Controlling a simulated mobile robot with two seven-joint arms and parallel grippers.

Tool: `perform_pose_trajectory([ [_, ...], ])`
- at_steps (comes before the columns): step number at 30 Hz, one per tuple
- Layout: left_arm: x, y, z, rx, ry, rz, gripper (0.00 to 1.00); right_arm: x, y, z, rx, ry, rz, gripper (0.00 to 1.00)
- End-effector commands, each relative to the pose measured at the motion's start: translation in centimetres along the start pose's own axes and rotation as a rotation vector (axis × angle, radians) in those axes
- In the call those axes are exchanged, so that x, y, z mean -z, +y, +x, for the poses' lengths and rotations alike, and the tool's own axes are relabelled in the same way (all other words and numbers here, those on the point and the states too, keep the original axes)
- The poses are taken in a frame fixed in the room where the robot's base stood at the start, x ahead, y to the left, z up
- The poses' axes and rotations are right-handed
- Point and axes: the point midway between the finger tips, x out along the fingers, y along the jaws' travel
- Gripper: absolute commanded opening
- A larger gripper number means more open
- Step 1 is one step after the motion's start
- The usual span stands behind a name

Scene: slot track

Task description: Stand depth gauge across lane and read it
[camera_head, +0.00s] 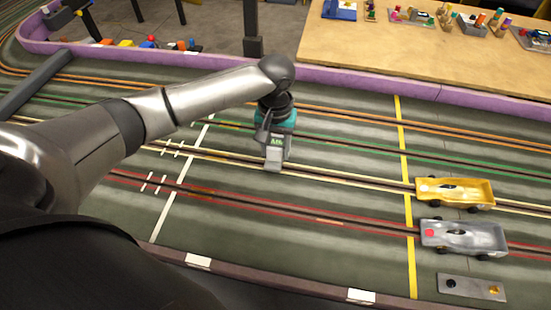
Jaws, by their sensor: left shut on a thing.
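My left arm reaches in from the left across the slot track (330,243). My left gripper (272,138) points down and is shut on the depth gauge (274,157), a small grey block with a green lit display. The gauge is upright at the cream-edged lane (350,177). Its foot meets that lane's line in the picture; I cannot tell whether it touches the track. The display's reading is too small to make out. My right gripper does not show.
A yellow car (455,191) and a silver car (463,237) stand at the right, past a yellow line (410,245). A grey plate (471,287) lies below them. A purple barrier (370,82) edges the far side, before a wooden table (400,55). The track left of the cars is clear.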

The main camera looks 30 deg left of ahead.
Motion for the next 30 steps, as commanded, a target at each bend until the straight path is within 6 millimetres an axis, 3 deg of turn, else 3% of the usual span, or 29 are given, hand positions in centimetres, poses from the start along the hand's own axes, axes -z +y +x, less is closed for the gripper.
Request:
perform_pose_trajectory([
  [6, -0.1, 0.0, 3.5, 0.001, -0.002, 0.0, 0.0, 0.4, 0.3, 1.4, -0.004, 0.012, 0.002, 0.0],
  [17, 0.0, 0.0, 3.8, 0.0, -0.001, 0.001, 0.0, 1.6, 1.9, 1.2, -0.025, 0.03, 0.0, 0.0],
  [18, -0.1, 0.0, 3.8, 0.0, -0.001, 0.001, 0.52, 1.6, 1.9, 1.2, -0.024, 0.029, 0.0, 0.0],
  [25, -0.1, 0.0, 3.8, 0.0, -0.001, 0.001, 0.77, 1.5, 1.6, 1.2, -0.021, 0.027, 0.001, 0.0],
  [30, -0.1, 0.0, 3.8, 0.001, -0.001, 0.001, 0.79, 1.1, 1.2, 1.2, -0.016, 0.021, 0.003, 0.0],
])
